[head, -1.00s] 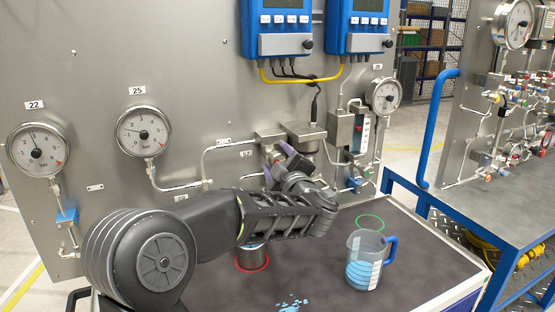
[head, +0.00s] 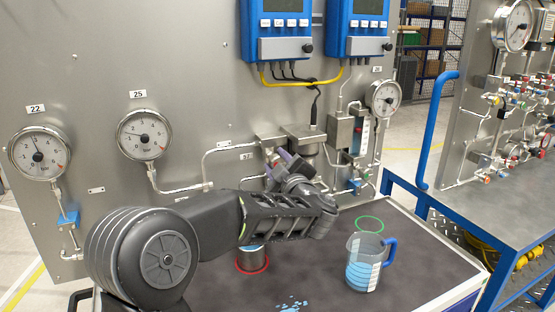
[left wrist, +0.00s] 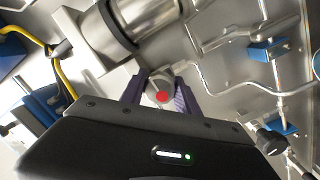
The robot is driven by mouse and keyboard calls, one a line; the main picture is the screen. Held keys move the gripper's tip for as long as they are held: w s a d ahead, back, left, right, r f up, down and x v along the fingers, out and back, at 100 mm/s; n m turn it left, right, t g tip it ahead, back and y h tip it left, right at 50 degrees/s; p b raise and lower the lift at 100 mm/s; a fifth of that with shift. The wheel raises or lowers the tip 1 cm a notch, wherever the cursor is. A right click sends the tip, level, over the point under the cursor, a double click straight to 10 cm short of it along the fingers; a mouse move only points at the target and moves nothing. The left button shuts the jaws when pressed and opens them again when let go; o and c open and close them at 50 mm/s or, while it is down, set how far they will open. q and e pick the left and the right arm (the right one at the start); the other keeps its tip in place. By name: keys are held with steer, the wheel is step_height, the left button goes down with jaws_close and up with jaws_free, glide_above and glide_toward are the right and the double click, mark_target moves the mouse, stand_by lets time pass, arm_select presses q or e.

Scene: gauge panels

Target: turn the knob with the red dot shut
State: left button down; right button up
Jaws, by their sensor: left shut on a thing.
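The knob with the red dot (left wrist: 161,96) sits between the two purple fingers of my left gripper (left wrist: 160,92) in the left wrist view, and the fingers are shut on it. In the head view, my left gripper (head: 284,165) reaches the fittings on the panel, and my own wrist hides the knob there. My right gripper is in neither view.
A measuring jug (head: 364,268) with blue liquid stands on the dark bench top (head: 405,235). A metal cup (head: 252,258) stands in a red ring below my arm. A blue puddle (head: 292,305) lies near the front. A green ring (head: 369,223) is empty.

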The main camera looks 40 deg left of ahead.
arm_select(q)
steer(key=shift+r+m, duration=0.15)
steer(key=shift+m, duration=0.25)
steer(key=c, duration=0.9)
jaws_free()
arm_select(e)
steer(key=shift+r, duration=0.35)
arm_select(q)
steer(key=shift+d, duration=0.1)
steer(key=b+v, duration=0.2)
steer(key=v, duration=0.5)
steer(key=shift+s+d, duration=0.25)
steer(key=shift+s, duration=0.05)
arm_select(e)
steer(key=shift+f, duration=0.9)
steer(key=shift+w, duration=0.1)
